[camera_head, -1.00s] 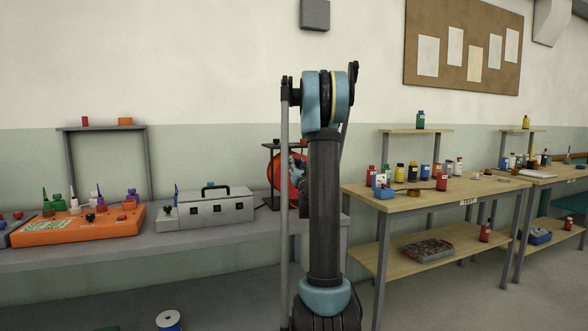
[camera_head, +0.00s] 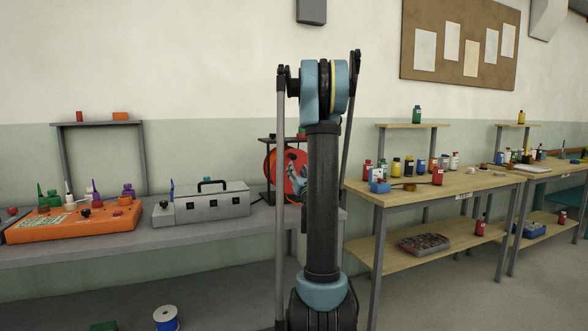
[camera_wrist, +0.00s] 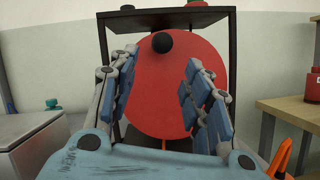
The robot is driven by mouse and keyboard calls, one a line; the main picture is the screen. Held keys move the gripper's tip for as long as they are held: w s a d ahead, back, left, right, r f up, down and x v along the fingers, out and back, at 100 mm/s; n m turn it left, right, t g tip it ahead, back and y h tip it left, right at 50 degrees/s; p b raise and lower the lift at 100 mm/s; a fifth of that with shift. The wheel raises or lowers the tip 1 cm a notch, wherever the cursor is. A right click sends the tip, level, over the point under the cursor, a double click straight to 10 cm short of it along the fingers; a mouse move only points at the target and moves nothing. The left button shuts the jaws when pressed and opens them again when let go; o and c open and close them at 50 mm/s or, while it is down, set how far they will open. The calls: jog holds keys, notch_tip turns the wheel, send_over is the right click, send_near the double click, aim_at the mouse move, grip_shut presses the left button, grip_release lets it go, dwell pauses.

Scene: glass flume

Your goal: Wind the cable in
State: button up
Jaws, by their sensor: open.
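A red cable reel (camera_head: 288,172) stands in a dark frame on the grey bench in the head view, partly hidden behind my arm. In the wrist view the red reel disc (camera_wrist: 178,75) fills the middle, with a round black knob (camera_wrist: 162,42) near its top. My gripper (camera_wrist: 160,75) is open, its two blue-padded fingers left and right of the knob and apart from it. The dark frame (camera_wrist: 232,45) surrounds the disc. Part of an orange thing (camera_wrist: 283,155) shows at lower right; I cannot tell whether it is the cable.
A grey case (camera_head: 205,208) sits left of the reel on the bench, with an orange panel box (camera_head: 75,222) farther left. A wooden table (camera_head: 440,188) with several bottles stands to the right. A blue and white spool (camera_head: 166,318) is on the floor.

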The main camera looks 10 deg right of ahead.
jog(key=shift+v, duration=1.2)
